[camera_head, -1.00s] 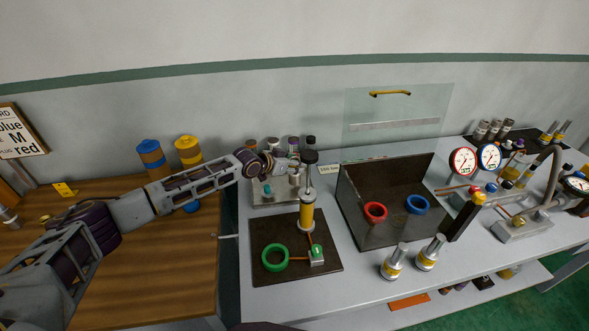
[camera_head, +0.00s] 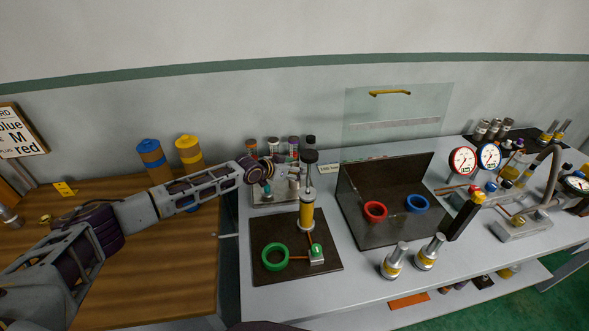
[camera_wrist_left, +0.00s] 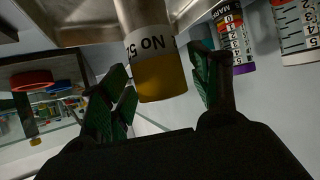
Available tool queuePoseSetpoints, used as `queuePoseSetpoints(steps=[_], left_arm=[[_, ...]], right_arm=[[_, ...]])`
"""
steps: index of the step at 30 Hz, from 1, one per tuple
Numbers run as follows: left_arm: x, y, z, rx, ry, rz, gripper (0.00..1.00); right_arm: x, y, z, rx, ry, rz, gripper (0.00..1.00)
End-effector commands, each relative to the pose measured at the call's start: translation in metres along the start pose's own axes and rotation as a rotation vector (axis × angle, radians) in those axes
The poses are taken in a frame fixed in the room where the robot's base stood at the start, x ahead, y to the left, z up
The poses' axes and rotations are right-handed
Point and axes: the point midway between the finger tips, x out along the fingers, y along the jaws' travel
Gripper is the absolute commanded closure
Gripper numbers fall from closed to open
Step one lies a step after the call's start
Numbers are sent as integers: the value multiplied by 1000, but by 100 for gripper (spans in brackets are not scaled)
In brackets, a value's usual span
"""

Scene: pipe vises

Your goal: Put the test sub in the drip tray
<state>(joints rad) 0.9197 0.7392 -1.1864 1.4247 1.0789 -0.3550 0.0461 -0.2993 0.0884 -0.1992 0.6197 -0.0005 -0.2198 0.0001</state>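A cylinder with a yellow end and a white label reading "No 5" (camera_wrist_left: 155,65), apparently the test sub, stands in the shallow metal drip tray (camera_wrist_left: 85,22) in the left wrist view, which looks upside down. In the head view the tray (camera_head: 262,201) lies at the back left of the bench, and the cylinder is hard to make out there. My left gripper (camera_wrist_left: 165,88) is open, with its green-padded fingers on either side of the cylinder and gaps showing. In the head view the gripper (camera_head: 268,178) is over the tray's left part. My right gripper is out of view.
Several capped bottles (camera_head: 273,147) stand behind the tray. A dark mat (camera_head: 262,239) with a green ring (camera_head: 275,257) and a tall yellow-banded post (camera_head: 307,212) is in front. Two silver fittings (camera_head: 394,262) (camera_head: 427,252) stand near the front edge.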

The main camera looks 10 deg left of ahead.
Motion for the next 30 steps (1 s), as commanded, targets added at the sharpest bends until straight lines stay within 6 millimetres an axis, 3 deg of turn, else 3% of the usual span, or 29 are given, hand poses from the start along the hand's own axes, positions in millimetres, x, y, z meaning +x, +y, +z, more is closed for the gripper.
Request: queuePoseSetpoints(steps=[14, 30], left_arm=[[-4, 0, -2, 1, 0, 0, 38], [-48, -1, -1, -1, 0, -1, 38]], right_arm=[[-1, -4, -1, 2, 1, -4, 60], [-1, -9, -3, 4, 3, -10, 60]])
